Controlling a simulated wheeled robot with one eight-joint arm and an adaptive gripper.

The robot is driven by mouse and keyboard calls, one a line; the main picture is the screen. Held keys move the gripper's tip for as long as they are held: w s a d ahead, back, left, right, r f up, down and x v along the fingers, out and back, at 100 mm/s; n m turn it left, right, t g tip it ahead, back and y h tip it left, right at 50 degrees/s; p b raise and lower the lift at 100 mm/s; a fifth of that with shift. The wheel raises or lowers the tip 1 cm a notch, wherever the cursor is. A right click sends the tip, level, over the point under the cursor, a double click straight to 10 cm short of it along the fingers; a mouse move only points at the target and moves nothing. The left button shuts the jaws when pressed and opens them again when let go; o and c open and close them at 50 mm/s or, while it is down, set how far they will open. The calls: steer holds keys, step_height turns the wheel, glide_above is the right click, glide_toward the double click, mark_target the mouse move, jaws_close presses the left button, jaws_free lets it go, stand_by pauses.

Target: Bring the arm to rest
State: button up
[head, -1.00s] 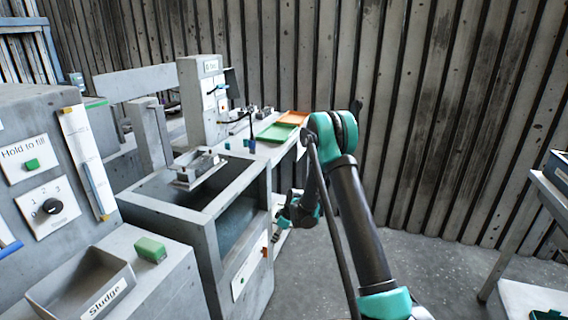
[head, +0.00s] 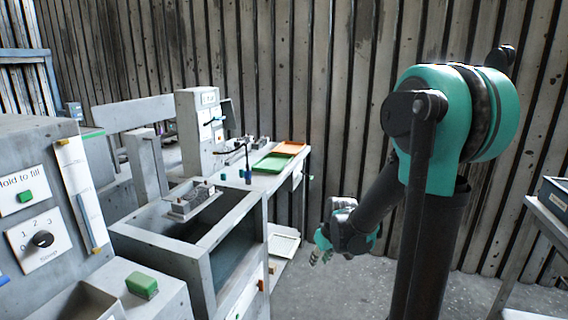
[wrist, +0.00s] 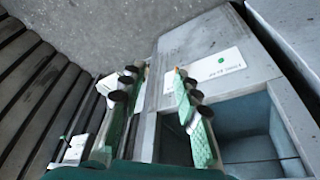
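My arm stands folded in the right half of the head view, with its large teal elbow joint raised high. The forearm slopes down to the left. My gripper (head: 322,248) hangs low at its end, over the floor, to the right of the grey tank (head: 200,235). In the wrist view my gripper (wrist: 157,76) shows two separate fingers with black pads and green tips, with a gap between them. Nothing is held between them. The grey tank's body (wrist: 215,58) and its open blue-grey basin appear beyond and to the right of the fingers.
A bench holds a green tray (head: 273,162) and an orange tray (head: 290,147). A grey panel with a knob (head: 42,240) and a green block (head: 142,285) are at the left. A table (head: 550,207) stands at the right edge. Bare floor lies between, before the ribbed wall (head: 345,100).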

steer(key=s+d+m, duration=0.2)
steer(key=s+d, duration=0.1)
steer(key=s, duration=0.5)
steer(key=s+d+m+h, duration=0.1)
steer(key=s+d+m, duration=0.2)
steer(key=s, duration=0.6)
steer(key=shift+d+t+h, duration=0.3)
steer(key=shift+d, duration=0.25)
